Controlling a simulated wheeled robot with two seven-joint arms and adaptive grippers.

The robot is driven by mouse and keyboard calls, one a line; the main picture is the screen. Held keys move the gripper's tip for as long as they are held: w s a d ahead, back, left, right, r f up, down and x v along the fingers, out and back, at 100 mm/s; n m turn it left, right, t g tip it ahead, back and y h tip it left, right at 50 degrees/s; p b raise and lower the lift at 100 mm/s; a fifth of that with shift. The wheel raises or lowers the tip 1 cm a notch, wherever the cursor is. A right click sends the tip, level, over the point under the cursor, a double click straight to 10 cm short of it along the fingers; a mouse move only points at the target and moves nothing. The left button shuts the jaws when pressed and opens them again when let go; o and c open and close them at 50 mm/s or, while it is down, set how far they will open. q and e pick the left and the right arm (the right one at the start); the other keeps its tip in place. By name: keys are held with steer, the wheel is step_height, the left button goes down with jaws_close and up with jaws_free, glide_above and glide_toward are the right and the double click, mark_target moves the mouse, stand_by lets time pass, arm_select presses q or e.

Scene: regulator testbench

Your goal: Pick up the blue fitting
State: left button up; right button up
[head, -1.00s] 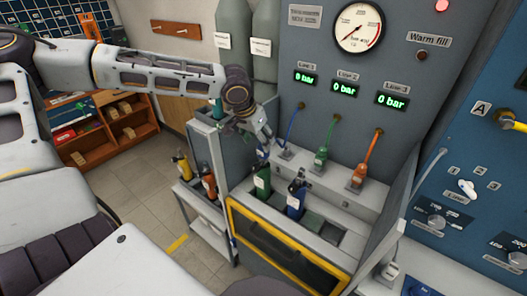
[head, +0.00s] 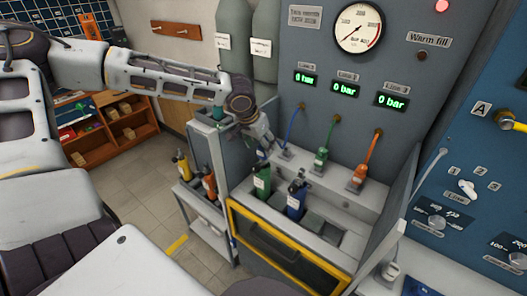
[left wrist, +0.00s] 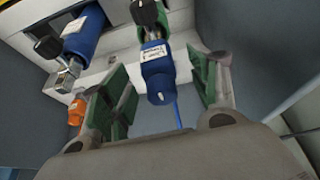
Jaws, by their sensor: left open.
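The blue fitting (left wrist: 158,80) is a short blue body with a white label. In the left wrist view it stands between the two green-padded fingers of my open left gripper (left wrist: 162,82), with gaps visible at both sides. A blue hose (left wrist: 178,115) shows below it. In the head view my left gripper (head: 265,148) is at the left end of the bench, close by the blue hose (head: 293,126); the fitting itself is largely hidden there. My right gripper is not in view.
A green bottle (head: 262,182) and a blue bottle (head: 296,200) stand in the bench rack just in front of my left gripper. The green fitting (head: 320,161) and orange fitting (head: 359,175) stand to the right. A grey gauge panel rises behind.

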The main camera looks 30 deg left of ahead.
mark_target(263, 149)
arm_select(q)
steer(key=shift+x, duration=1.75)
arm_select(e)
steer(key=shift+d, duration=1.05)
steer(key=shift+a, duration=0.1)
